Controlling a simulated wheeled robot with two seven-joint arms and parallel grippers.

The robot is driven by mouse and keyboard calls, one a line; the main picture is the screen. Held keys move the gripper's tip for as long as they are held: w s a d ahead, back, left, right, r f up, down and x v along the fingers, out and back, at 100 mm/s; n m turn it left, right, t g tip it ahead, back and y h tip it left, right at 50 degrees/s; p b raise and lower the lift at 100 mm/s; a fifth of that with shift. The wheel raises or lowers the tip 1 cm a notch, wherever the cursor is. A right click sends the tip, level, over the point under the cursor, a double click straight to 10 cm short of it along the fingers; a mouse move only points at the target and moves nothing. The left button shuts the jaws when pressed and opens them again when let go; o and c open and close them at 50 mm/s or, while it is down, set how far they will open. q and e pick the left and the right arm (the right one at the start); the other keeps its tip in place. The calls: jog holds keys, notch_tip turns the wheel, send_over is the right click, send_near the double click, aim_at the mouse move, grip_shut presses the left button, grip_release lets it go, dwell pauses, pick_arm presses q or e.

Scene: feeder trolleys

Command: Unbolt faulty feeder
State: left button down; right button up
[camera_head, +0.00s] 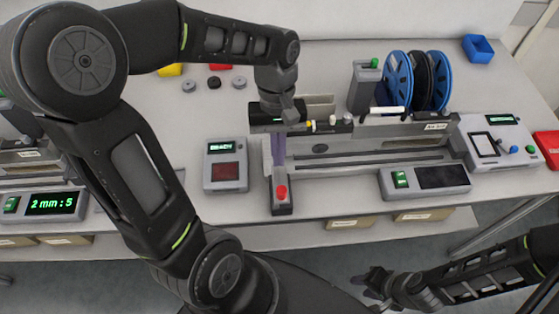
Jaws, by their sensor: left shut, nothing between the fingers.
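The feeder (370,153) is a long grey unit with reels on the white bench, right of centre. Two blue reels and one black reel (420,80) stand upright at its back. A grey block with a red knob (281,194) sits at its left front. My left gripper (279,136) reaches down over the feeder's left end and is shut with nothing in it; its fingers are partly hidden. My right gripper (372,281) is low at the bottom right, in front of the bench and away from the feeder; its fingers are too dark to read.
A grey display box (226,177) stands left of the feeder. A switch box with a dark screen (425,181) is in front. A green "2 mm : 5" display (52,204) is at far left. A blue bin (478,48) and red box (548,148) are at right.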

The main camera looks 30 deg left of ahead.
pick_arm(q)
jog(key=v, duration=0.9)
jog(key=shift+r+p, duration=0.2)
jog(key=shift+p, duration=0.1)
jog(key=shift+s+d, duration=0.15)
